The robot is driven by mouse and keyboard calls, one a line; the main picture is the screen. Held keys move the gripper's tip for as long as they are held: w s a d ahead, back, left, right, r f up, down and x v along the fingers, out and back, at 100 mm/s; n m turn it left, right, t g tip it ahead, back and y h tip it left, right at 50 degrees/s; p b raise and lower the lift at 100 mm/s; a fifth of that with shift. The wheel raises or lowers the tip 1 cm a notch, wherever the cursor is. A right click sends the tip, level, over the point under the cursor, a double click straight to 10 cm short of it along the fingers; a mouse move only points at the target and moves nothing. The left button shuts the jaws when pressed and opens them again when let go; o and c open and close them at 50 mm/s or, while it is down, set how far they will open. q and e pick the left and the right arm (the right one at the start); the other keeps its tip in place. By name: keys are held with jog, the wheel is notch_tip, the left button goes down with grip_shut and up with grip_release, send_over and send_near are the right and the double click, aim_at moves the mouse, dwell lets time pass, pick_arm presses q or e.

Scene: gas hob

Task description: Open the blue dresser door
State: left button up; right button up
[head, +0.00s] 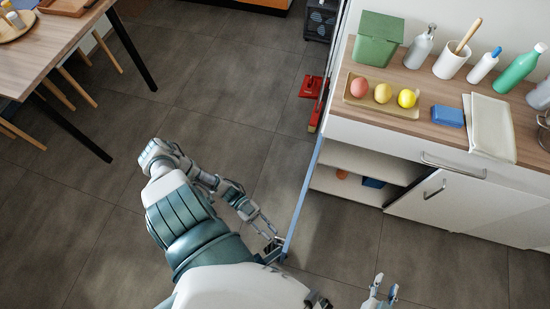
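The blue dresser door (303,200) shows nearly edge-on as a thin blue strip. It stands swung out from the dresser's left end, and the shelves (345,185) behind it are exposed. My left gripper (273,243) is at the door's near, outer end, on its left side. Whether its fingers are closed on anything there cannot be made out. My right gripper (385,291) is low in the picture, right of the door and apart from it, with its fingertips spread and nothing between them.
The dresser top (425,82) holds a tray with three fruits (383,92), bottles and a blue box (447,116). A white door (465,202) with a metal handle is right of the shelves. A table (40,55) stands at upper left. Floor between is clear.

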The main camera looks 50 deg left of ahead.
pick_arm(q)
jog(key=a, duration=0.8)
jog(key=shift+s+a, duration=0.15)
jog(key=shift+s, duration=0.3)
